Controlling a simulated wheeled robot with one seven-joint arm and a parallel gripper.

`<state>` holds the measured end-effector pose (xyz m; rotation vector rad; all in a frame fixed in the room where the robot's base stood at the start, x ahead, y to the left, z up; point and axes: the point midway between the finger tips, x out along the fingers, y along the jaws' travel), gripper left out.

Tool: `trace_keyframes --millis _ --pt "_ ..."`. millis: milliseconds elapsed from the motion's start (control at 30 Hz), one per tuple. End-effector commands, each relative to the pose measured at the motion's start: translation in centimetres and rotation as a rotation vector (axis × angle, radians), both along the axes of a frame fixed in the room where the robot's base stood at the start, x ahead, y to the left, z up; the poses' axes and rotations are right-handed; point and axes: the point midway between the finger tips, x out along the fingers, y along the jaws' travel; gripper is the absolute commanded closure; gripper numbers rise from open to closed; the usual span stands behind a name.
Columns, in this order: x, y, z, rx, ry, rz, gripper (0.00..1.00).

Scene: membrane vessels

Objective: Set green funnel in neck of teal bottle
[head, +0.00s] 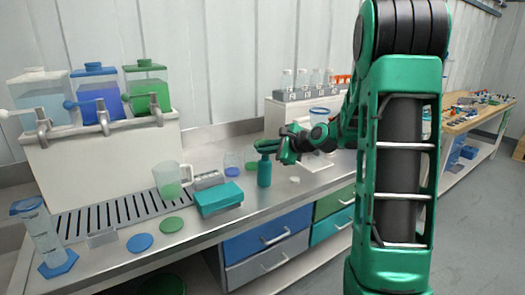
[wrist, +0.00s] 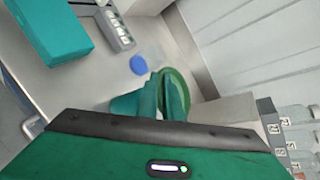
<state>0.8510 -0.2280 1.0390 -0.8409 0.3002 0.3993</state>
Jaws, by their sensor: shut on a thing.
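The teal bottle (head: 264,174) stands upright on the steel bench near its front edge. My gripper (head: 284,152) is just above and to the right of the bottle. It is shut on the green funnel (head: 267,146), which is over the bottle's top. I cannot tell whether the funnel's stem is inside the neck. In the wrist view the funnel's round rim (wrist: 180,82) shows behind my fingertips (wrist: 163,92). Part of the teal bottle (wrist: 124,104) shows to their left, and its neck is hidden.
A teal box (head: 218,199) and a grey block lie left of the bottle, with a jug (head: 170,180) farther left. A clear container with blue contents (head: 232,164) stands behind. A white rack with small bottles (head: 302,95) is at the back.

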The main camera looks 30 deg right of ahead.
Motion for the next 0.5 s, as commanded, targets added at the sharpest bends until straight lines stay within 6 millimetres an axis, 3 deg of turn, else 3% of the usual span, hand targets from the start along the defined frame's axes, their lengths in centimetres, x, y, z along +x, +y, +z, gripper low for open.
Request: trace_keyframes --millis 67,167,200,500 --pt "-0.07 -0.06 -0.26 0.001 0.005 -0.002 1.0" --pt "-0.07 -0.06 -0.26 0.001 0.006 -0.001 0.75" --pt "-0.07 -0.06 -0.25 0.001 0.005 -0.002 0.72" --pt "-0.18 -0.09 -0.07 0.001 0.003 -0.002 0.72"
